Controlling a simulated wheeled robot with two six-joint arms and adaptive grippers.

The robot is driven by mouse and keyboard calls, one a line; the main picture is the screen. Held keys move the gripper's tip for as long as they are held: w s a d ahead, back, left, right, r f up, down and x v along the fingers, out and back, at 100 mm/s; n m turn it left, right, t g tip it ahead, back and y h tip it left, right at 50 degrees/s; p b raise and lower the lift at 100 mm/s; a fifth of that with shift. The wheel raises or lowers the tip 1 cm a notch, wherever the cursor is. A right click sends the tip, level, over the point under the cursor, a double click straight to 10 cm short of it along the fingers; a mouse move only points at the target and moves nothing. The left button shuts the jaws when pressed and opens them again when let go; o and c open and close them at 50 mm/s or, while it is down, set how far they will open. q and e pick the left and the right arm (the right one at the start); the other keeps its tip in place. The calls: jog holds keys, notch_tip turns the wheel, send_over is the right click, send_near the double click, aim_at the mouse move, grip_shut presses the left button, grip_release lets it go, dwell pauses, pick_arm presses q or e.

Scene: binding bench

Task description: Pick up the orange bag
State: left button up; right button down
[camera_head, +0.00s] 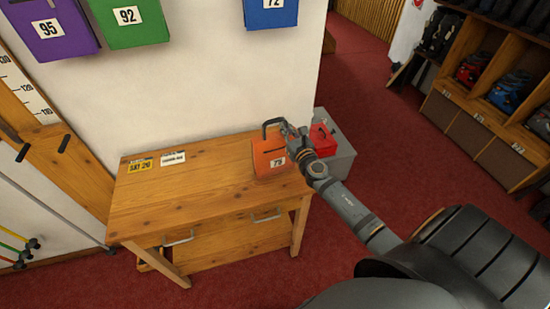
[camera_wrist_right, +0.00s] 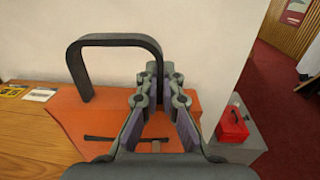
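My right gripper (camera_head: 287,125) is at the right side of the handle. In the right wrist view, my right gripper (camera_wrist_right: 160,72) has its fingertips close together around the right leg of the handle, with the bag (camera_wrist_right: 72,108) below; the exact contact is partly hidden by the fingers. The bag appears to rest on the bench. My left gripper is not in view.
A red box (camera_head: 323,140) on a grey box (camera_head: 343,155) stands just right of the bag. Yellow and white cards (camera_head: 140,164) lie on the bench's left; its middle (camera_head: 205,185) is clear. A wall stands behind, with numbered bags (camera_head: 130,20) hanging above.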

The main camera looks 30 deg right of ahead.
jog(key=shift+r, duration=0.1)
notch_tip(320, 180, up, 11)
jog(key=p, duration=0.9)
jog(key=shift+r, duration=0.1)
notch_tip(320, 180, up, 7)
